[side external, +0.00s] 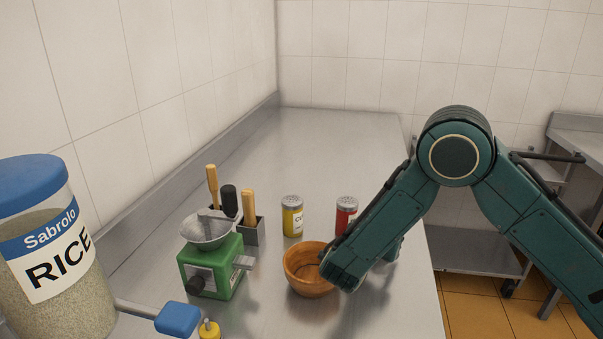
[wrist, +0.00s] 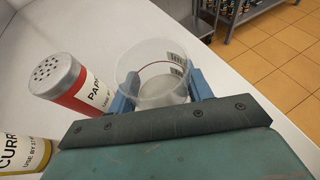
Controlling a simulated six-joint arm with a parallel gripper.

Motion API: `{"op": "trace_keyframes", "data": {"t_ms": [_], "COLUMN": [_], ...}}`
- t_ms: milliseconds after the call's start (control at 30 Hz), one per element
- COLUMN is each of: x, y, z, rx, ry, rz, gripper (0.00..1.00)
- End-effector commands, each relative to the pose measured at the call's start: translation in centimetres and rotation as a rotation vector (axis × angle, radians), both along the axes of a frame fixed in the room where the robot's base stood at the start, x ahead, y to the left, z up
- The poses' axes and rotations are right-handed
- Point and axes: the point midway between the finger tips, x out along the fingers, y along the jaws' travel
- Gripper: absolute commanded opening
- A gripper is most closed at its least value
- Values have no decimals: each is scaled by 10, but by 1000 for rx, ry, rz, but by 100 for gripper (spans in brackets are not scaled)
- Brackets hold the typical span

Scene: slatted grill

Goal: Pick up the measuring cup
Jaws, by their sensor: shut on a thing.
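The clear measuring cup (wrist: 152,72) stands between the two blue fingers of my gripper (wrist: 163,92) in the wrist view. Dark markings show on its far wall. The fingers are shut on the cup, one on each side. In the side external view my arm's wrist hides the cup and most of the fingers. I cannot tell from these views whether the cup touches the counter.
A red paprika shaker (wrist: 72,82) stands close left of the cup. A yellow curry shaker (side external: 292,216), wooden bowl (side external: 303,272), green grinder (side external: 212,268), utensil holder (side external: 252,232) and rice jar (side external: 50,265) share the counter. The counter's back (side external: 330,130) is clear.

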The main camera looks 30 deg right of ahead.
Motion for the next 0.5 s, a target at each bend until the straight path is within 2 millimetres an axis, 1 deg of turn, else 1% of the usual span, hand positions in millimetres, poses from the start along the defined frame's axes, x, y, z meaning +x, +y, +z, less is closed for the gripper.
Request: {"op": "trace_keyframes", "data": {"t_ms": [167, 267, 367, 500], "x": [0, 0, 0, 0], "y": [0, 0, 0, 0], "z": [19, 35, 52, 81], "rx": [1, 2, 3, 3], "ry": [-3, -3, -4, -5], "rz": [-1, -1, 0, 0], "gripper": [26, 26, 26, 26]}}
